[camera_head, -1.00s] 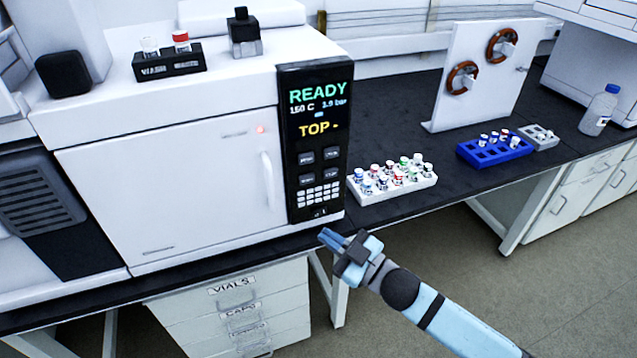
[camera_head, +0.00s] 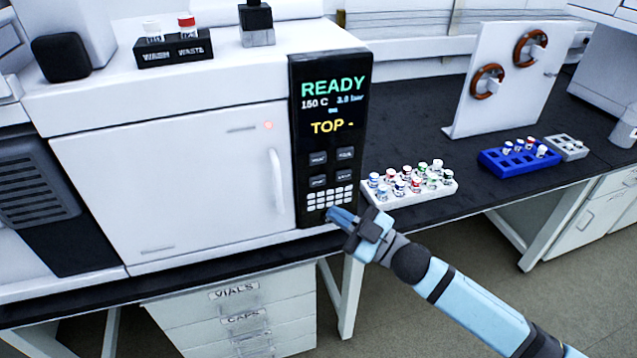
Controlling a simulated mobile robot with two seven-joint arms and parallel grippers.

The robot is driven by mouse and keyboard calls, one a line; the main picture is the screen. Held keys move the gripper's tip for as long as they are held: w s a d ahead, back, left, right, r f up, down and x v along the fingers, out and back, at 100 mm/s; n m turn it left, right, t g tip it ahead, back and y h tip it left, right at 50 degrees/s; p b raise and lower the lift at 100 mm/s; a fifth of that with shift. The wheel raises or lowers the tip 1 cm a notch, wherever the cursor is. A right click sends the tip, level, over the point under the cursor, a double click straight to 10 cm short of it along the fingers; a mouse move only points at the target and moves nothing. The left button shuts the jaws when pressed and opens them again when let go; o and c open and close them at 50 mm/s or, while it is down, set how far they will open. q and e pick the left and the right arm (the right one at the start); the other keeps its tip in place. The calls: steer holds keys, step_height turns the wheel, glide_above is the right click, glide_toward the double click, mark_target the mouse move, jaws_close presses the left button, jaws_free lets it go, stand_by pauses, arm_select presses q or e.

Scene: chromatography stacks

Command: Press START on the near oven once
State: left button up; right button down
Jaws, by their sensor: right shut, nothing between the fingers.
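The near oven (camera_head: 170,180) is a large white box with a door and a door handle. Its black control panel (camera_head: 300,150) shows READY, 150 C and TOP on the screen (camera_head: 333,108). Below the screen are several small dark buttons (camera_head: 318,158) and a pale keypad (camera_head: 330,197); the button labels are too small to read. My right gripper (camera_head: 331,213) is shut and empty, its fingertips in front of the panel's bottom edge, just below the keypad. I cannot tell whether they touch the panel. My left gripper is not in view.
A white rack of capped vials (camera_head: 410,205) stands right of the oven, close to my right gripper. A blue rack (camera_head: 490,165) and a white stand panel (camera_head: 470,115) are farther right. A WASH/WASTE holder (camera_head: 172,60) sits on the oven. Black bench top between the racks is free.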

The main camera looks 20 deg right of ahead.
mark_target(318, 181)
arm_select(q)
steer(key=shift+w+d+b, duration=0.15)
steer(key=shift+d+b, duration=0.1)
steer(key=shift+b, duration=0.1)
arm_select(e)
steer(key=w, duration=0.7)
steer(key=shift+a, duration=0.1)
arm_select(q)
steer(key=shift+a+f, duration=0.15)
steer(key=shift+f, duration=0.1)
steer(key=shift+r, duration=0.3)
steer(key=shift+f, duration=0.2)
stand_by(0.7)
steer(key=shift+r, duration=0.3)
arm_select(e)
steer(key=shift+w, duration=0.4)
